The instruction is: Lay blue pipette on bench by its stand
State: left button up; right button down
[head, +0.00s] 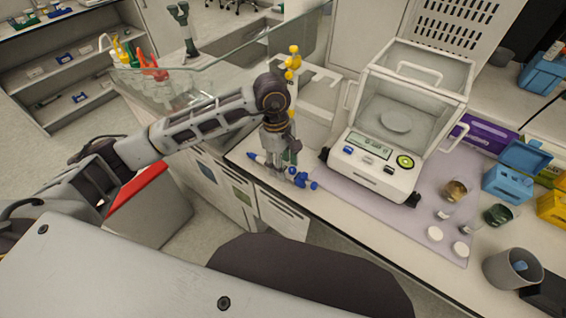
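The blue pipette (302,179) is by the bench's front edge, left of the balance. It looks roughly level, with its blue end to the right and a pale, blue-tipped part to the left. My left gripper (284,168) points down over its middle and hides part of it. I cannot tell whether the fingers are closed on it, or whether it rests on the bench. The white pipette stand (318,92) is just behind the gripper, with a yellow pipette (293,62) on it. Something green shows behind the fingers. My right gripper is not in view.
A balance with a glass case (375,165) stands right of the gripper on a lilac mat (425,215). Small vials, blue and yellow boxes and a grey beaker (512,268) are farther right. A glass panel (235,75) and coloured bottles are at the left.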

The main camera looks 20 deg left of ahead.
pick_arm(q)
jog(key=shift+r, duration=0.15)
notch_tip(320, 180, up, 12)
jog(key=a, duration=0.1)
jog(key=shift+w+a+f, duration=0.2)
jog(key=shift+w+a, duration=0.05)
jog(key=shift+w, duration=0.05)
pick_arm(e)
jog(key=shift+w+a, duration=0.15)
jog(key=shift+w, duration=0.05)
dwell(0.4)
pick_arm(q)
jog(key=shift+r, duration=0.1)
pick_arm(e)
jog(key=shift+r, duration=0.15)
pick_arm(q)
notch_tip(320, 180, up, 10)
jog(key=p, duration=1)
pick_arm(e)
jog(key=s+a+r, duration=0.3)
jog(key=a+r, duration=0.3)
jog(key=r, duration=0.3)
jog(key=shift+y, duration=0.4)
